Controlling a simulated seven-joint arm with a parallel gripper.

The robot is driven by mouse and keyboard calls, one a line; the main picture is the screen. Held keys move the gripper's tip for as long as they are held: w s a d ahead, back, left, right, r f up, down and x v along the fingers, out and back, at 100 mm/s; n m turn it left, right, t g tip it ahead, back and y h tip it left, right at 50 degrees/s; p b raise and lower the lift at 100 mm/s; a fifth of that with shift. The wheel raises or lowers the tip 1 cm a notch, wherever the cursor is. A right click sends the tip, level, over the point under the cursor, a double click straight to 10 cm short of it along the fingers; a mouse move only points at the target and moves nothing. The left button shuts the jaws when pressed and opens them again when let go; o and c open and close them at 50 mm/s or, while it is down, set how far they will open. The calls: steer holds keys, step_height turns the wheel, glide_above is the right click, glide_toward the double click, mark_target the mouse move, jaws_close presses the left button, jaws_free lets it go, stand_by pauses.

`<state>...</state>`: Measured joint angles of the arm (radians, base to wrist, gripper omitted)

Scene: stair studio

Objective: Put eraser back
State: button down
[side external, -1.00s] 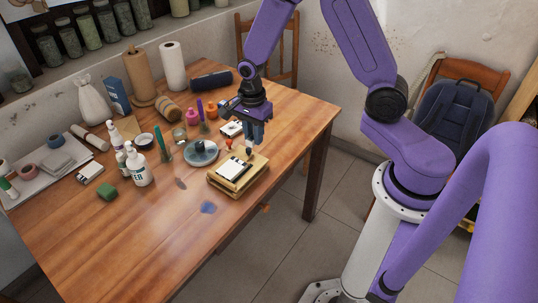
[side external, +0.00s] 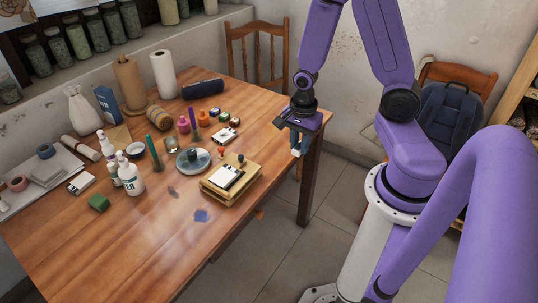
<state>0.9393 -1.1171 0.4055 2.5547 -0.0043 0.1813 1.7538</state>
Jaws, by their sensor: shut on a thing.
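My gripper (side external: 297,152) is in the air by the right edge of the table, pointing down with its blue fingers close together. It is shut on a small pale thing (side external: 296,153) at its fingertips, which may be the eraser; it is too small and partly hidden to be sure. A shallow wooden box (side external: 208,192) stands near the table's front right edge, to the left of and below my gripper in the picture. A white card or pad with a dark item (side external: 229,178) lies on the box.
The front of the table is mostly clear.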

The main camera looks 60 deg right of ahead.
steer(key=shift+w+d+f, duration=0.6)
steer(key=shift+w+f, duration=0.6)
steer(key=shift+w, duration=1.35)
glide_above(269, 160)
step_height(269, 160, down, 7)
steer(key=shift+s+r, duration=0.1)
steer(key=shift+f, duration=1.6)
steer(key=shift+f, duration=0.2)
steer(key=c, duration=0.9)
jaws_free()
steer(key=shift+c, duration=0.2)
steer(key=shift+r, duration=0.1)
